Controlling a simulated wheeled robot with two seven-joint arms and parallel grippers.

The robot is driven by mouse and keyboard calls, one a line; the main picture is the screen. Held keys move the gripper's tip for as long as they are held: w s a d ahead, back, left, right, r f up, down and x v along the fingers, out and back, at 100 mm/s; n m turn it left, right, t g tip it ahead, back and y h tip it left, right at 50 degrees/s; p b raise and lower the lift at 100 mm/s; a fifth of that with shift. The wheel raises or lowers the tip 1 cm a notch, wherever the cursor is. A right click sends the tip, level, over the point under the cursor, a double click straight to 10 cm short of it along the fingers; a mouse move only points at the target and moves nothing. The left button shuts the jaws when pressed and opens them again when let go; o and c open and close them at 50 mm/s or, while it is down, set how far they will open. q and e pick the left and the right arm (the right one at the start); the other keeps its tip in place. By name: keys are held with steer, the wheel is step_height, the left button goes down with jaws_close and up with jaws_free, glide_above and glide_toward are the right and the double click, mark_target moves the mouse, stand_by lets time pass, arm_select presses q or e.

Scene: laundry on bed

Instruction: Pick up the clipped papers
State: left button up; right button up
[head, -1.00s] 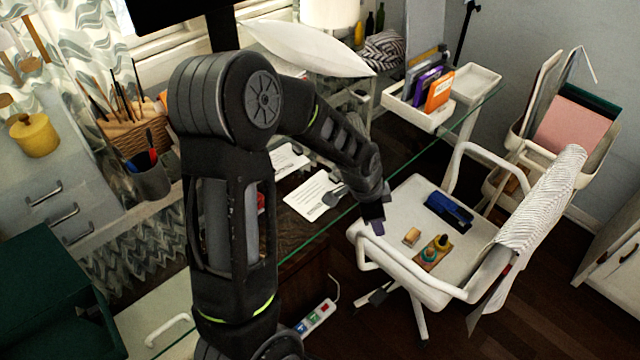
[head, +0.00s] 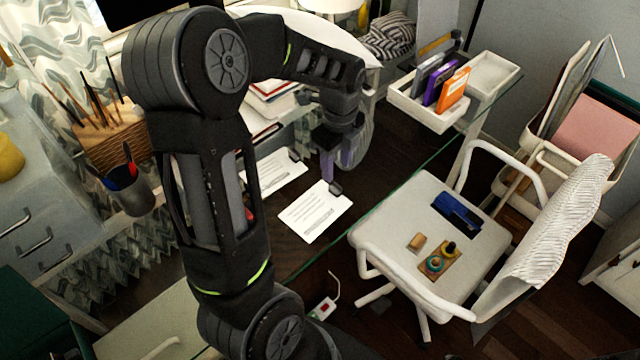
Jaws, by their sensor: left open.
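A white sheet of printed paper (head: 312,214) with a dark clip (head: 336,188) at its upper right corner lies on the dark, glass-edged desk. A second printed sheet (head: 278,168) lies behind it to the left. My left gripper (head: 337,172) points down with its purple-grey fingers at the clip end of the nearer sheet. It is open and nothing shows between its fingers. I cannot tell whether the fingers touch the paper. My right gripper is not in view.
A white tray (head: 425,110) holds upright coloured folders.

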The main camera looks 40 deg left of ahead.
mark_target(335, 184)
arm_select(q)
steer(key=shift+w+a, duration=0.15)
steer(key=shift+w, duration=0.05)
steer(key=shift+s+f, duration=0.15)
steer(key=shift+f, duration=1.15)
steer(key=shift+f+p, duration=0.8)
steer(key=shift+f, duration=1.8)
steer(key=shift+s, duration=0.1)
jaws_close()
